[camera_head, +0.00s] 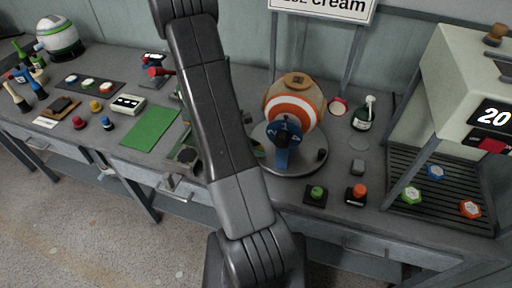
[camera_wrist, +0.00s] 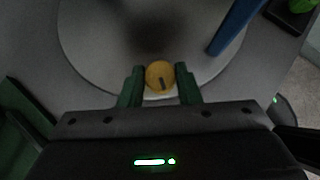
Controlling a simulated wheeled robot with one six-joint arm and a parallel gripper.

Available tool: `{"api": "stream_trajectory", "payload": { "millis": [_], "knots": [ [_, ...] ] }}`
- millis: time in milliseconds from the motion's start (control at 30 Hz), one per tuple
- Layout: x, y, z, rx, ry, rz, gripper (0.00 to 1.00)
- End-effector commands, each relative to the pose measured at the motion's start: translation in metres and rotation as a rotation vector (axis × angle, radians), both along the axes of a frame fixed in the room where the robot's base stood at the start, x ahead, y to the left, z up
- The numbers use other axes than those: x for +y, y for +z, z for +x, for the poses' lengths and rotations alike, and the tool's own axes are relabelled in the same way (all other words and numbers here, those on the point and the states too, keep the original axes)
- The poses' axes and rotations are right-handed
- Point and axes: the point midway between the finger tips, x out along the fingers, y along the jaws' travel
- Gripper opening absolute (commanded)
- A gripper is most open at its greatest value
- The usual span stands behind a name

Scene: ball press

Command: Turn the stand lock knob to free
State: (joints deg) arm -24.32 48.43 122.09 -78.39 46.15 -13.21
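The stand lock knob (camera_wrist: 159,75) is a small round yellow knob with a dark mark pointing toward the bottom of the wrist view. It sits at the near edge of the round grey stand base (camera_wrist: 88,48), on a pale mount. My gripper (camera_wrist: 160,84) has its two green fingers on either side of the knob, with little or no gap. In the head view, the stand base (camera_head: 309,167) carries an orange and white ball (camera_head: 294,88) and a blue upright (camera_head: 283,148). My arm hides the knob and the gripper there.
Green (camera_head: 317,192) and orange (camera_head: 357,192) push buttons stand in front of the base. A press-like machine (camera_head: 467,77) showing 20 is at the right. A green mat (camera_head: 150,128) lies left of my arm. A bottle (camera_head: 364,115) stands behind right.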

Motion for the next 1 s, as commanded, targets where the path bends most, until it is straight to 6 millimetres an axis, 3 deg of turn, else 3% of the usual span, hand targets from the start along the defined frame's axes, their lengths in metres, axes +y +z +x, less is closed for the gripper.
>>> {"api": "stream_trajectory", "payload": {
  "millis": [367, 1000],
  "knots": [
    [-0.0005, -0.0042, -0.0005, -0.003, 0.068, 0.0, 0.07],
    [-0.0039, -0.0049, -0.0039, -0.008, 0.475, 0.0, 0.07]
  ]
}}
